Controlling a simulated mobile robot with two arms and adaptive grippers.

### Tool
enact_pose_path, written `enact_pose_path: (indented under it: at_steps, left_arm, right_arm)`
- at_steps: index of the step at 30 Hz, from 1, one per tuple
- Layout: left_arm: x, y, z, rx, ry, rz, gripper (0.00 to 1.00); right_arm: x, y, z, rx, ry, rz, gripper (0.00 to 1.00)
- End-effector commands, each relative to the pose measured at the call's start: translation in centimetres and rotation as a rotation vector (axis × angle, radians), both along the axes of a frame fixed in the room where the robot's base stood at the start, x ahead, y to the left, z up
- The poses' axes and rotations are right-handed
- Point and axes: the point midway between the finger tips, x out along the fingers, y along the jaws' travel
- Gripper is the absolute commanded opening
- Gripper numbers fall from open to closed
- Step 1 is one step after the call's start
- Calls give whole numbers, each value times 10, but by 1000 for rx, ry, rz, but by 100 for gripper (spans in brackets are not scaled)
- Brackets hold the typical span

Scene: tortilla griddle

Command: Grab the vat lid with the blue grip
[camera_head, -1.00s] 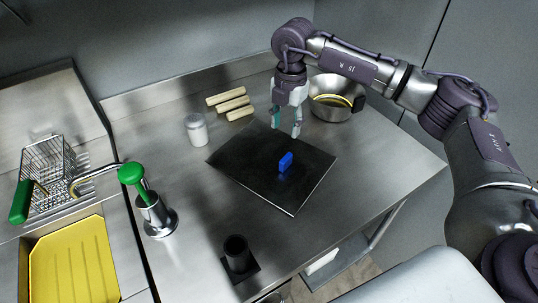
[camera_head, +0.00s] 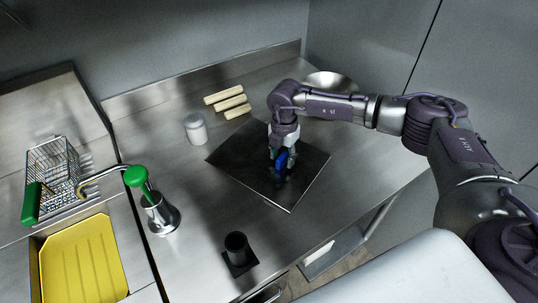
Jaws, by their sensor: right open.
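The vat lid (camera_head: 240,158) is a dark flat square plate lying on the steel counter in the middle of the view. Its blue grip (camera_head: 281,160) stands near the middle of the lid and is partly hidden by my right gripper. My right gripper (camera_head: 281,167) points down at the blue grip, with its fingers around or right beside it. The fingers are open; whether they touch the grip cannot be told. My left gripper is not in view.
A steel bowl (camera_head: 330,80) is partly behind my right arm.

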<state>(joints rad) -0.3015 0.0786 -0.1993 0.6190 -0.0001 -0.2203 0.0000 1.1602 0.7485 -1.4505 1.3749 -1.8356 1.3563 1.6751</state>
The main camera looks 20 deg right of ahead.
Motion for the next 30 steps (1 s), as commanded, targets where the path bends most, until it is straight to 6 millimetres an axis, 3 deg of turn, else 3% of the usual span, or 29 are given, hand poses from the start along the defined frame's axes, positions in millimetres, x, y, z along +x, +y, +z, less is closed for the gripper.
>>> enact_pose_path:
  at_steps: [8, 17, 30]
  left_arm:
    - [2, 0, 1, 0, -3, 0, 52]
    - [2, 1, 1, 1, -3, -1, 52]
    - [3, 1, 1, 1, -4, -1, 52]
  right_arm:
    - [0, 0, -7, 1, -1, 1, 48]
    - [0, 0, -6, 1, -1, 1, 1]
    - [1, 1, -5, 2, -3, 1, 0]
